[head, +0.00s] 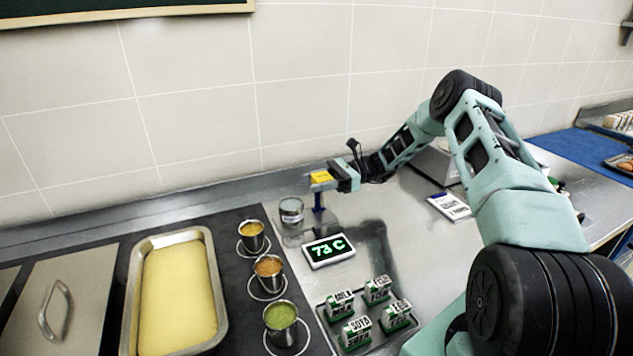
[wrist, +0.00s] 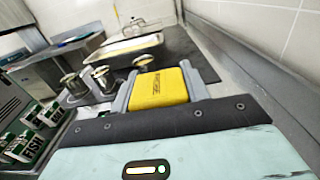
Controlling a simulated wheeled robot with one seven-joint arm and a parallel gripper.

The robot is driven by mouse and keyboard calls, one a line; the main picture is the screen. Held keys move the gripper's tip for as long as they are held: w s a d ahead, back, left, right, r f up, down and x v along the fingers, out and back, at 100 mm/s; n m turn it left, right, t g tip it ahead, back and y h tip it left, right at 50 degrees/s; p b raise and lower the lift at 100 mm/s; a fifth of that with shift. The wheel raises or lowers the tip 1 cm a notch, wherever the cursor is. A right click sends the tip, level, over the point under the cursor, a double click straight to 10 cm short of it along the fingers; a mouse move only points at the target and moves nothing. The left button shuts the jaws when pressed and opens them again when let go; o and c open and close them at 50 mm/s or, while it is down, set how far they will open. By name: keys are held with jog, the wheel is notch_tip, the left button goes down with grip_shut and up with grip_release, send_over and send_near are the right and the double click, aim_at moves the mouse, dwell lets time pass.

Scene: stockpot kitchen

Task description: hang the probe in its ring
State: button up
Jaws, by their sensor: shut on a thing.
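My gripper (head: 334,178) is shut on the yellow handle of the probe (head: 320,177), above the counter near the back wall. In the wrist view the yellow handle (wrist: 158,88), with dark lettering, sits between the two grey fingers of my gripper (wrist: 158,95). I cannot make out the probe's ring for certain.
A clear jar (head: 291,211) stands just left of the blue piece. Small pots of yellow (head: 251,238), orange (head: 269,272) and green (head: 281,322) food stand in wire rings. A long pan (head: 218,290) lies left. Several labelled blocks (head: 355,332) stand in front. Counter right of the display is clear.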

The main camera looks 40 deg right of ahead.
jog(key=o, duration=1.1)
jog(key=s+d+b, duration=0.1)
jog(key=d, duration=0.4)
jog(key=s+d+b, duration=0.1)
jog(key=d+b, duration=0.1)
jog(key=d, duration=0.4)
jog(key=s+d+b, duration=0.1)
jog(key=d, duration=0.5)
jog(key=shift+s+r+b, duration=0.1)
jog(key=shift+s+b, duration=0.1)
jog(key=shift+b, duration=0.15)
